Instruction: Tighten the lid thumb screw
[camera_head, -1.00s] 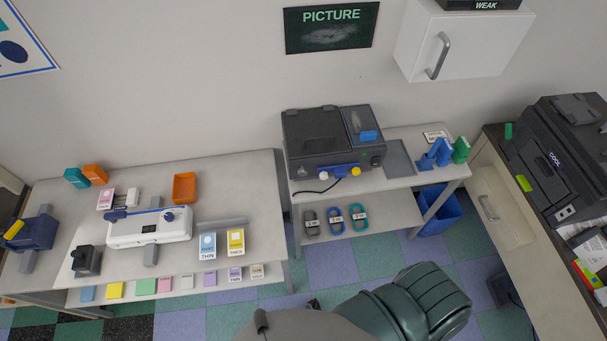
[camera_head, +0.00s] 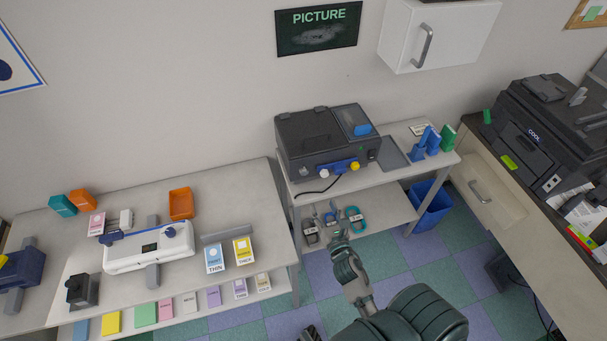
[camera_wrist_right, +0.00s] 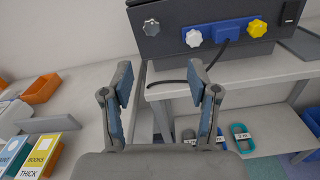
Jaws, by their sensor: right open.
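A dark grey machine (camera_head: 310,135) with a lid stands on the right-hand table. On its front are a white knob (camera_head: 326,174) and a yellow knob (camera_head: 355,166) at either end of a blue part. I cannot tell which is the lid thumb screw. My right gripper (camera_head: 332,212) is open and empty, in front of and below the machine; its fingers (camera_wrist_right: 161,82) are apart from the knobs. My left gripper is not seen.
A black cable (camera_wrist_right: 185,84) hangs from the machine's front. The lower shelf (camera_head: 384,210) holds banded loops. A grey tray (camera_head: 392,152) and blue and green holders (camera_head: 447,138) are right of the machine. The left table (camera_head: 245,200) carries a white device (camera_head: 150,248) and boxes.

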